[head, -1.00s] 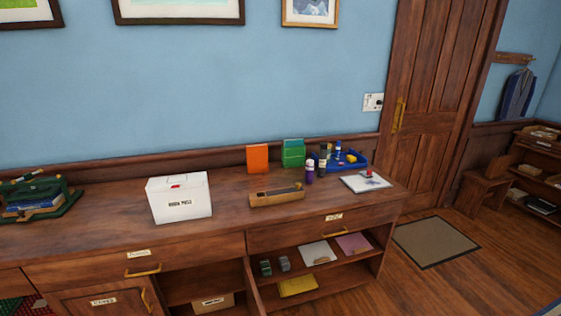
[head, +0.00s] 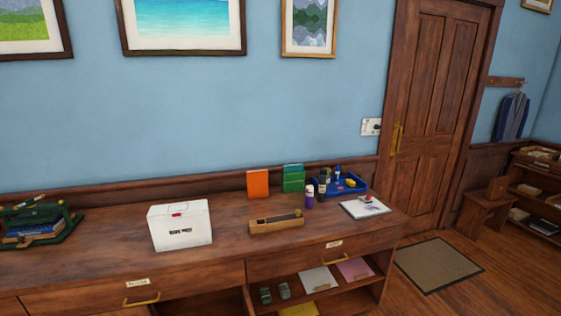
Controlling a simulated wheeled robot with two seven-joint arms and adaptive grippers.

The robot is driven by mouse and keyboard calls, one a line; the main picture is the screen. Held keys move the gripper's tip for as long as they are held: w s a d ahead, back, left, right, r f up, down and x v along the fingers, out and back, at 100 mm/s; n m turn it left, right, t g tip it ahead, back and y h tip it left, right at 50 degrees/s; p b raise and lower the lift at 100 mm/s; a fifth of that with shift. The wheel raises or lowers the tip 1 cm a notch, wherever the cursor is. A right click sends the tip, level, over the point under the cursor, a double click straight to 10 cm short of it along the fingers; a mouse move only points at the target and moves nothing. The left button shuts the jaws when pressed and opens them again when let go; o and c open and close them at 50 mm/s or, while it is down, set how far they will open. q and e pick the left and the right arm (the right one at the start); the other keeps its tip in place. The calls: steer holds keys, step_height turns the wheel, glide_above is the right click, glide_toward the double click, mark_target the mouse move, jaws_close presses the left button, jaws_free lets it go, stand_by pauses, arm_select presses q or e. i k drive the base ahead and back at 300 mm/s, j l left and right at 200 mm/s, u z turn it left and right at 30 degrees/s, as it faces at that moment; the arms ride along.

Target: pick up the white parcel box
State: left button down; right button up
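A white parcel box (head: 180,226) stands upright on the wooden counter (head: 110,250), left of the middle. It has dark lettering on its front, too small to read surely, and a small red mark near its top edge. Neither of my grippers shows in the head view, and nothing touches the box.
A wooden tray (head: 277,224) lies right of the box. Behind it stand an orange book (head: 258,184) and green books (head: 293,178), with bottles (head: 309,197) and a blue tray (head: 352,188) farther right. A green rack (head: 38,226) is at the left. Counter beside the box is clear.

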mark_target(167, 234)
steer(key=i+l+u, duration=0.15)
steer(key=l+u, duration=0.6)
steer(key=l, duration=0.25)
steer(key=l+u, duration=0.4)
steer(key=l, duration=0.15)
steer(key=l+u, duration=0.4)
steer(key=k+l, duration=0.05)
steer(key=l, duration=0.05)
